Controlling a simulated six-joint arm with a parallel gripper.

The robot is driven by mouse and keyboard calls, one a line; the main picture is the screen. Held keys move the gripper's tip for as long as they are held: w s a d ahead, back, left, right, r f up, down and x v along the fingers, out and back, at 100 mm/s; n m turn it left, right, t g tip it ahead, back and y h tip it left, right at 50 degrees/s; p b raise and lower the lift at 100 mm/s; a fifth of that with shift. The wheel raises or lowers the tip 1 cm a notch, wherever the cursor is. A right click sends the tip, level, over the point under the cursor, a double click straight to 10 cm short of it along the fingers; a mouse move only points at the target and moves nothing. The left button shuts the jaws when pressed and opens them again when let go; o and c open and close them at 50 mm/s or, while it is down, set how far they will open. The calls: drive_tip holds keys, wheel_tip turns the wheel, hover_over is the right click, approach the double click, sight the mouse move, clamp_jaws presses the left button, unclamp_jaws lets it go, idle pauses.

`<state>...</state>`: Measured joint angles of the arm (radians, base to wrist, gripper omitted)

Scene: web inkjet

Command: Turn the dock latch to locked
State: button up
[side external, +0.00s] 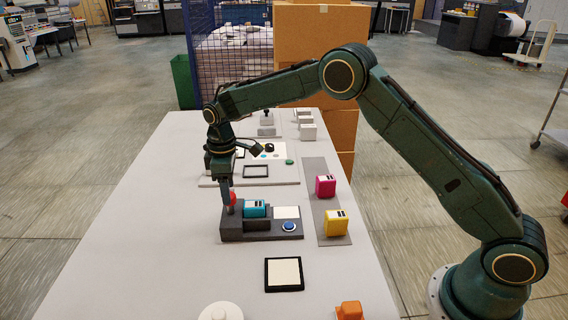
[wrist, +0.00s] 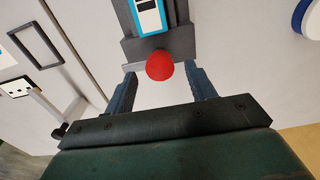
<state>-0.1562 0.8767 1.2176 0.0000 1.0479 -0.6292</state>
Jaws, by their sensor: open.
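The dock (side external: 262,236) is a dark grey block on the table, and its end also shows in the wrist view (wrist: 176,42). A cyan cartridge (side external: 254,209) sits in it. The latch has a red knob (side external: 232,198) at the dock's left end. In the wrist view the red knob (wrist: 160,66) lies between the fingertips of my open gripper (wrist: 161,72), with a gap on each side. My gripper (side external: 226,203) points down at the latch. The fingers are partly hidden in the side view, and I cannot tell the latch's angle.
A blue button (side external: 289,226) and a white pad (side external: 286,212) are on the dock's right part. Magenta (side external: 325,186) and yellow (side external: 336,222) cartridges stand on a grey strip to the right. A black-framed white square (side external: 284,274) lies in front. The table's left side is clear.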

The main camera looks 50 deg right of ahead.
drive_tip(key=shift+f, duration=0.95)
drive_tip(key=shift+c, duration=0.3)
drive_tip(key=c, duration=0.9)
